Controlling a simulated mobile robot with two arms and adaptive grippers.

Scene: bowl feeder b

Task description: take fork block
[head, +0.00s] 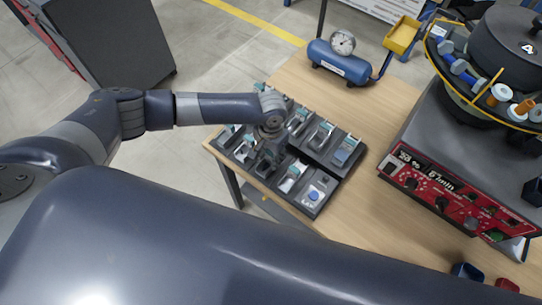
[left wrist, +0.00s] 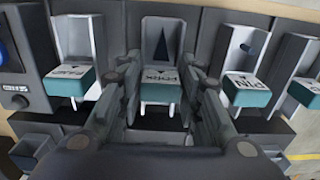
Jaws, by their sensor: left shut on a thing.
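The fork block (left wrist: 160,92) is a teal block with a white labelled top, seen in the middle of the left wrist view. It sits in front of its pale upright slot in the dark rack (left wrist: 215,40). My left gripper (head: 266,150) is over the rack in the head view, its two fingers on either side of the fork block and shut on it. The gripper hides part of the rack in the head view. Whether the block is lifted off its seat is hard to tell. My right gripper is not in view.
Similar teal blocks (left wrist: 246,90) and (left wrist: 70,82) stand close on both sides. The rack lies on a wooden table (head: 375,205). A red-fronted bowl feeder (head: 445,195) stands right, and a blue air tank (head: 338,62) behind. Table space between rack and feeder is clear.

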